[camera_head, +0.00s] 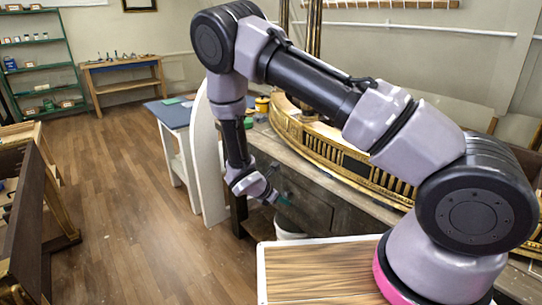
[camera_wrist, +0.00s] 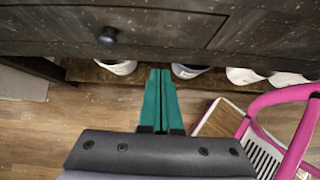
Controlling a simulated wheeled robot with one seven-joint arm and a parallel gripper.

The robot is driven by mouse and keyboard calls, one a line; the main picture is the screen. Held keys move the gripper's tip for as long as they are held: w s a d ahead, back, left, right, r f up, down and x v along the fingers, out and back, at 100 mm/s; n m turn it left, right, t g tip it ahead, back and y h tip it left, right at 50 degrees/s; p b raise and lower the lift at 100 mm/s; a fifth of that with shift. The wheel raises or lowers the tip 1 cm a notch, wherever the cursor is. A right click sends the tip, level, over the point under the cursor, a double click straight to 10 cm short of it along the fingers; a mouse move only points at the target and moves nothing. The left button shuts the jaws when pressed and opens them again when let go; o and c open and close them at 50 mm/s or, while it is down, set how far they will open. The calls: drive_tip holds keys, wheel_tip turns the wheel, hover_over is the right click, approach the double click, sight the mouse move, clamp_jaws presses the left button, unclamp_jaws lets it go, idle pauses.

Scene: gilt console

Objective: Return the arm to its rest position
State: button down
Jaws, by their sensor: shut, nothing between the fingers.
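My gripper (camera_wrist: 160,76) shows in the wrist view as two teal fingers pressed together, shut with nothing between them. In the head view my gripper (camera_head: 284,200) is small, low in front of the dark drawers, its fingertips hard to make out. My arm rises from the lower right, runs up to the upper left, then bends down to the gripper. In the wrist view the fingertips point toward the lower edge of a dark drawer front (camera_wrist: 150,35); I cannot tell whether they touch it.
A workbench (camera_head: 330,196) bears the curved gilt console piece (camera_head: 345,155). A white upright panel (camera_head: 207,160) and a blue-topped table (camera_head: 171,114) stand left of the gripper. White containers (camera_wrist: 115,67) sit under the drawers. The wooden floor (camera_head: 130,190) at left is open.

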drive_tip(key=s+d+r+m+g+y, duration=0.1)
drive_tip(key=d+r+m, duration=0.4)
drive_tip(key=r, duration=0.6)
drive_tip(key=s+d+r+m+g+y, duration=0.1)
drive_tip(key=d+r+m+y, duration=0.1)
drive_tip(key=r+m, duration=0.6)
drive_tip(key=d+r+m+g+y, duration=0.1)
drive_tip(key=d+r+m, duration=0.3)
drive_tip(key=r, duration=0.9)
drive_tip(key=s+d+r+m+t+y, duration=0.2)
drive_tip(key=s+r+m, duration=0.4)
drive_tip(key=s+r, duration=0.3)
drive_tip(key=s+d+r+m+t+y, duration=0.2)
drive_tip(key=s+r+m+t+y, duration=0.1)
drive_tip(key=s+r+m, duration=0.3)
drive_tip(key=v, duration=0.4)
drive_tip(key=shift+s+a+r, duration=0.15)
drive_tip(key=shift+s, duration=0.05)
